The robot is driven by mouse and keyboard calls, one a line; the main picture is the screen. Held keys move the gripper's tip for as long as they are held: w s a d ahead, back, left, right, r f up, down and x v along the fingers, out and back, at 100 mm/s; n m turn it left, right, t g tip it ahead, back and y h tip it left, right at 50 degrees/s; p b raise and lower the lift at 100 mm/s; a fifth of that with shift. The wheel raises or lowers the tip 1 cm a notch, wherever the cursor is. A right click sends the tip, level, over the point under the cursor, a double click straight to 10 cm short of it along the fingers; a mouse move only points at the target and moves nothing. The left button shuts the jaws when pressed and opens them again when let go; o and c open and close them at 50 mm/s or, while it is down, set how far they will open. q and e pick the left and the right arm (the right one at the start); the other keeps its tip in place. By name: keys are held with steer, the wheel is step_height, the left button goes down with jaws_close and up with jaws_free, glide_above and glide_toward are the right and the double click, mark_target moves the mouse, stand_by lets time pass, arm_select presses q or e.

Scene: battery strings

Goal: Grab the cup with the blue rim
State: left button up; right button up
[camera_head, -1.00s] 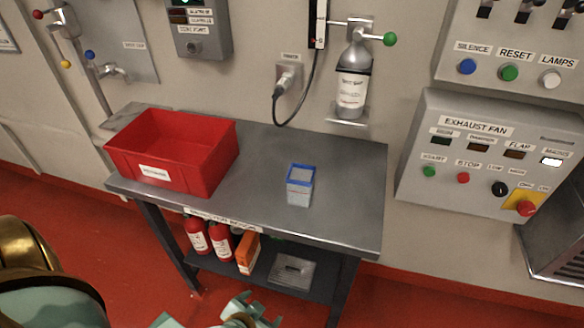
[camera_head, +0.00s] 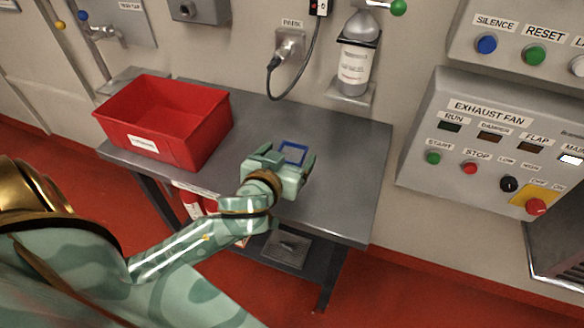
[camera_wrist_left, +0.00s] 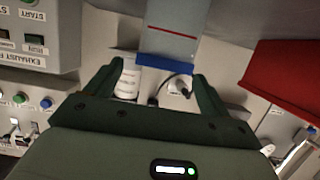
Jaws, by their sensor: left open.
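The cup with the blue rim (camera_head: 292,152) stands on the grey metal table; my gripper hides most of its body in the head view. In the left wrist view the cup (camera_wrist_left: 170,38) is light grey-blue with a thin red line, its blue rim turned toward the palm. My left gripper (camera_head: 287,159) is open, with a finger on either side of the cup's rim in the head view. In the left wrist view the cup lies in line with the gap between the fingertips (camera_wrist_left: 157,72); whether either finger touches it I cannot tell. My right gripper is not in view.
A red bin (camera_head: 166,118) stands on the table's left side. The table (camera_head: 345,170) is clear to the right of the cup. Behind are a wall socket with a cable (camera_head: 289,46) and a wall-mounted bottle (camera_head: 355,60). A control panel (camera_head: 490,150) is at right.

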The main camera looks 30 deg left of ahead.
mark_target(295, 148)
arm_select(q)
steer(key=w, duration=0.1)
steer(key=w+f+b, duration=0.1)
steer(key=w+a+f, duration=0.1)
steer(key=w, duration=0.1)
steer(key=shift+f+b, duration=0.25)
steer(key=shift+b, duration=0.1)
steer(key=shift+w+a+f, duration=0.1)
steer(key=shift+w+a, duration=0.1)
steer(key=shift+w, duration=0.25)
steer(key=shift+s, duration=0.1)
steer(key=c, duration=1.1)
